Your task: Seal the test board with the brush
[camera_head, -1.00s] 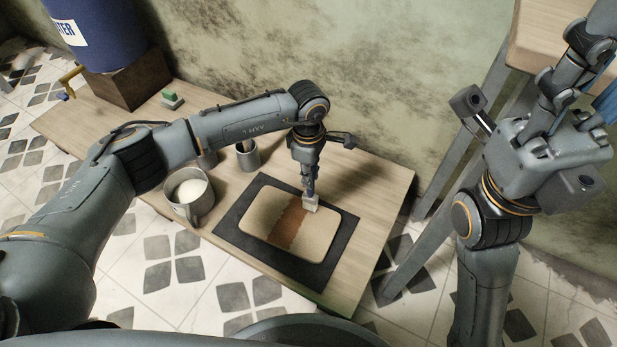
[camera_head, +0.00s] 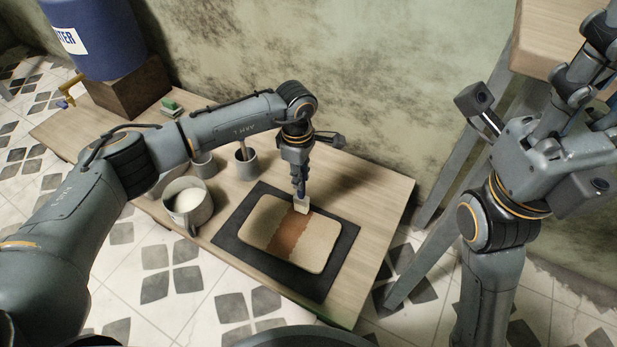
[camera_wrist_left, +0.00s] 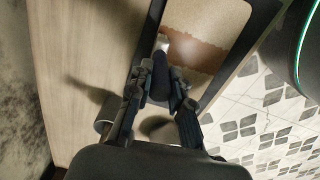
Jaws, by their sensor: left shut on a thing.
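The test board (camera_head: 318,244) is tan with a ragged brown band (camera_head: 289,238) across its middle. It lies on a black mat (camera_head: 230,242) on the wooden table. My left gripper (camera_head: 300,178) is shut on the brush handle, above the board's far edge. The brush (camera_head: 301,206) points down, its pale head at the far end of the brown band; contact is not certain. In the left wrist view the dark brush handle (camera_wrist_left: 160,84) sits between the fingers, with the board (camera_wrist_left: 218,18) beyond. My right arm is raised at the right; its fingertips are not clear.
A grey mug of white liquid (camera_head: 186,207) stands left of the mat. Behind are a cup holding a stick (camera_head: 247,163) and another small cup (camera_head: 204,165). A green block (camera_head: 170,105) and blue barrel (camera_head: 103,40) are farther back. The table's right end is clear.

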